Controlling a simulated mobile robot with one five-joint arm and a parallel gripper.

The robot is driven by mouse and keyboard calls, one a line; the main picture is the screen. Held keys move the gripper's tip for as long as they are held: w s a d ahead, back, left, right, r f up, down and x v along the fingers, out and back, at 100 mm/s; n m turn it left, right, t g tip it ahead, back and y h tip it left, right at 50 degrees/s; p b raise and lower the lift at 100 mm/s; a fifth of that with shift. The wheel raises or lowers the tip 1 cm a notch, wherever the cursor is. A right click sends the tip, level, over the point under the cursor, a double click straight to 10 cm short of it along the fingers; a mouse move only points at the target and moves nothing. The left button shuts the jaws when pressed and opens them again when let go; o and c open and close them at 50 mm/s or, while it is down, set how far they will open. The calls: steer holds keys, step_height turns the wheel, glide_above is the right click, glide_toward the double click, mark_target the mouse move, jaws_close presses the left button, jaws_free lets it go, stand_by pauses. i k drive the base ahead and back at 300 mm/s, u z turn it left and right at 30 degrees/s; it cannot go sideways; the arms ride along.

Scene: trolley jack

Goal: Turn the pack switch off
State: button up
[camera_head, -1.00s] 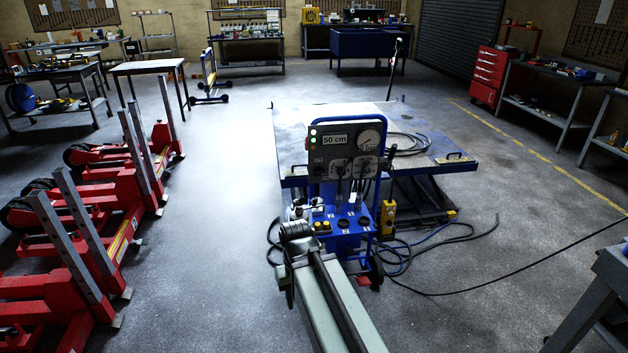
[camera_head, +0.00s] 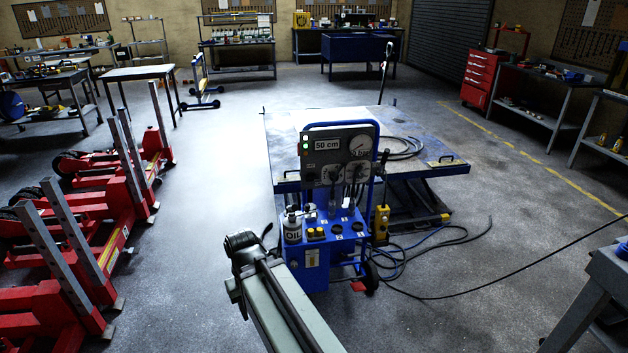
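The blue wheeled pack (camera_head: 318,268) stands ahead of me, just right of my arm. Its upright grey panel (camera_head: 340,157) carries a "50 cm" display (camera_head: 327,145), a round gauge (camera_head: 359,146) and small lights at the left edge, one glowing green. Yellow and dark knobs (camera_head: 316,233) sit on the blue deck below, near a white oil can (camera_head: 292,228). I cannot tell which control is the pack switch or its position. My gripper (camera_head: 243,242) appears left of the pack's lower front, seen from behind; its fingers are hidden or too dark to make out.
A low lift table (camera_head: 285,155) stands behind the pack. Cables and hoses (camera_head: 440,240) lie on the floor to the right, near a yellow pendant (camera_head: 381,222). Red jacks (camera_head: 85,285) line the left. Floor between them and the pack is clear.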

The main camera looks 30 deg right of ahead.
mark_target(311, 177)
steer(key=i, duration=0.85)
steer(key=u, duration=0.05)
